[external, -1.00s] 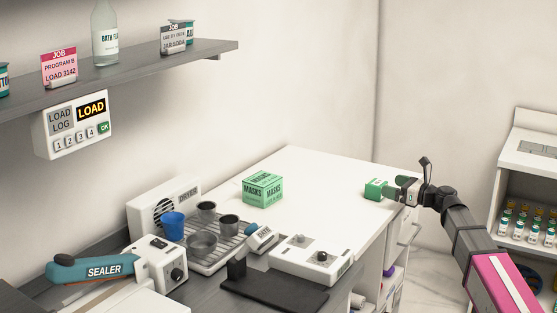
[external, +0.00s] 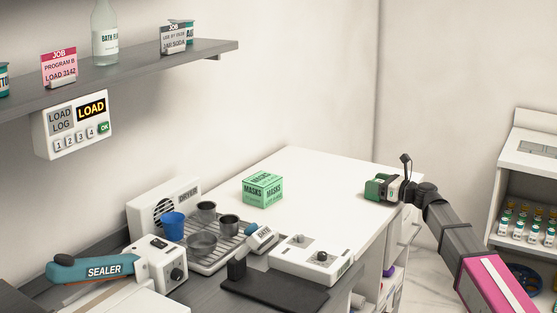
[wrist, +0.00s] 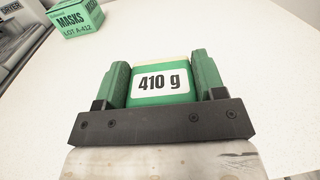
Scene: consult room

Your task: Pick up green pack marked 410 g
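The green pack with a white label reading 410 g (wrist: 160,98) lies between the two green fingers of my gripper (wrist: 161,85) in the wrist view. One finger is on each side of it, very close to its sides. I cannot tell whether the fingers press on it or leave a small gap. In the external view, my gripper (external: 385,188) is at the right end of the white counter, around the pack. The pack is mostly hidden there by the gripper and looks to be on or just above the counter.
A green masks box (external: 262,190) stands on the white counter (external: 320,210) to the left, with clear surface between it and my gripper. A drying rack with cups (external: 207,245) and a white device (external: 309,260) are further left and nearer. A vial shelf (external: 525,235) stands right.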

